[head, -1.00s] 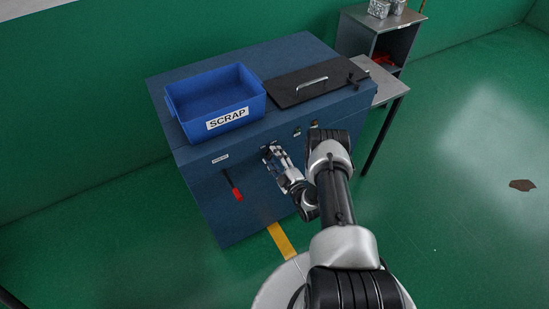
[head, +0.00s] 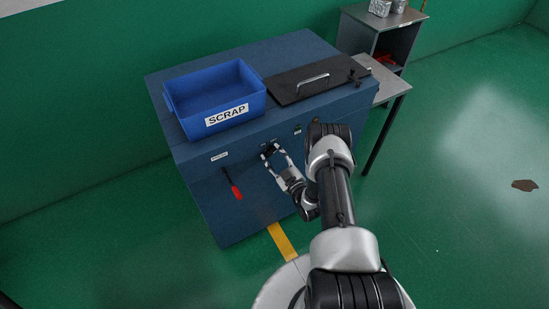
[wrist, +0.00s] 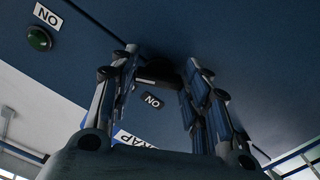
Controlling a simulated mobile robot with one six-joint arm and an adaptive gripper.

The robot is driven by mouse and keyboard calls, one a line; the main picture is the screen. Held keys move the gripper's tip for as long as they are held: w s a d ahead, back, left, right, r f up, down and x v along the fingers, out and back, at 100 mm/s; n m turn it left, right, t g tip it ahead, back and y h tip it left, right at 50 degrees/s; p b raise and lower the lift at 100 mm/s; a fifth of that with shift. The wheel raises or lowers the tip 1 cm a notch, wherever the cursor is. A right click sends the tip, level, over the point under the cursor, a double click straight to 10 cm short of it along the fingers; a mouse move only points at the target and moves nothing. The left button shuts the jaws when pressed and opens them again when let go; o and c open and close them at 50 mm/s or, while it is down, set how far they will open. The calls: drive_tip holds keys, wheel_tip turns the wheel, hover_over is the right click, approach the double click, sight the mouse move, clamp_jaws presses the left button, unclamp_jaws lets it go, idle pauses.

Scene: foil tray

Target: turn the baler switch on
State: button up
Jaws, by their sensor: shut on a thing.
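The baler (head: 205,200) is a dark blue cabinet in the head view. Its switch is a black knob (wrist: 160,72) on the front face in the wrist view, with a small "ON" label (wrist: 152,100) beside it. My gripper (head: 271,151) is at the upper front face. In the wrist view, the fingers of my gripper (wrist: 163,78) are shut on the knob, one on each side. The fingers partly cover the knob, and its pointer direction cannot be told. A dark green round lamp or button (wrist: 38,39) sits apart from it, beside another "ON" label (wrist: 46,15).
A blue SCRAP bin (head: 183,105) and a black lid with a handle (head: 290,92) are on top of the baler. A red-handled lever (head: 235,190) hangs left of my gripper. A grey side table (head: 386,84) stands at right.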

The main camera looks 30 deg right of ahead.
drive_tip(key=m+b, duration=0.1)
drive_tip(key=m, duration=0.4)
drive_tip(key=shift+a, duration=0.15)
drive_tip(key=shift+m, duration=0.4)
drive_tip(key=o, duration=1.1)
drive_tip(key=shift+c, duration=0.2)
drive_tip(key=s, duration=1.2)
drive_tip(key=shift+d, duration=0.2)
